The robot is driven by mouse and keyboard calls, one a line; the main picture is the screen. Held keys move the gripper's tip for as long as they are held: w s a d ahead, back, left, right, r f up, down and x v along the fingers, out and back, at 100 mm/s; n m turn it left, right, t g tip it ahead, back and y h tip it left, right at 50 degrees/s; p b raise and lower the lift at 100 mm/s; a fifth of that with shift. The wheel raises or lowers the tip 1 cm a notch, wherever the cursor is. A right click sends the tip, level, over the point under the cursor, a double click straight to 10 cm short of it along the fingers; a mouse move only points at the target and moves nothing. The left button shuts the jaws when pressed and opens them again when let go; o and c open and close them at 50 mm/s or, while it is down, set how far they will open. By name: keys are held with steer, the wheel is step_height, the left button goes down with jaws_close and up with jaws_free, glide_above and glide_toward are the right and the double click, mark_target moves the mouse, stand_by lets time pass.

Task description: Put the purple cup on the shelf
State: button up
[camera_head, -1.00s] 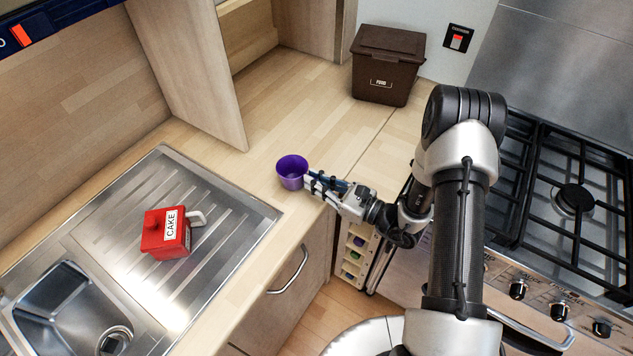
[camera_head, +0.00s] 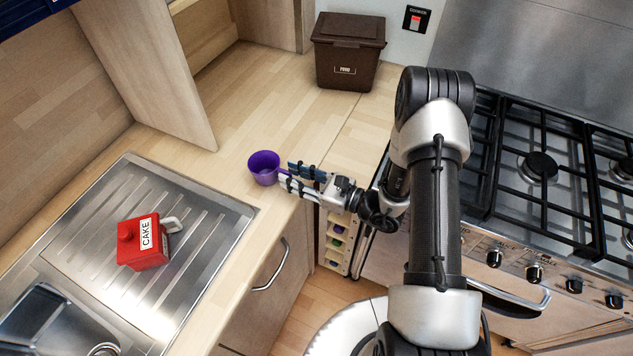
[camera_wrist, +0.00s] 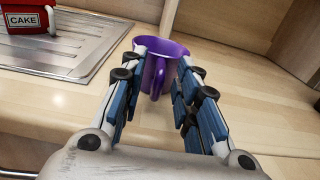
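The purple cup (camera_head: 264,168) stands upright on the wooden worktop, just right of the steel draining board. My gripper (camera_head: 285,175) is beside it, reaching in from the right. In the wrist view, the cup (camera_wrist: 158,72) is straight ahead, with its handle pointing toward me. My gripper (camera_wrist: 160,75) has its two blue-and-white fingers spread apart, with the handle between them. The fingertips reach the near side of the cup; I cannot tell whether they touch it. No shelf is clearly identifiable, though an open wooden compartment (camera_head: 205,35) shows at the back.
A red CAKE tin (camera_head: 143,243) sits on the draining board (camera_head: 190,255). A dark brown FOOD bin (camera_head: 347,55) stands at the back of the worktop. An upright wooden panel (camera_head: 150,70) stands behind the cup. The gas hob (camera_head: 540,165) is at right. Worktop behind the cup is clear.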

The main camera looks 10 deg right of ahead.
steer(key=p+v, duration=0.1)
steer(key=v, duration=0.9)
steer(key=s+a+r+n+g+h, duration=0.1)
steer(key=s+a+r+n+g, duration=0.3)
steer(key=s+r+n+g, duration=0.25)
steer(key=s+a+r+n+g+h, duration=0.1)
steer(key=s+a+r+n+g, duration=0.4)
steer(key=r+n, duration=0.3)
steer(key=s+d+r+n+t+h, duration=0.5)
steer(key=s+d+r+n+h, duration=0.4)
steer(key=r+n+h, duration=0.1)
steer(key=shift+d+r+n+h, duration=0.2)
steer(key=shift+n+h, duration=0.35)
steer(key=shift+h, duration=0.45)
steer(key=shift+o, duration=0.5)
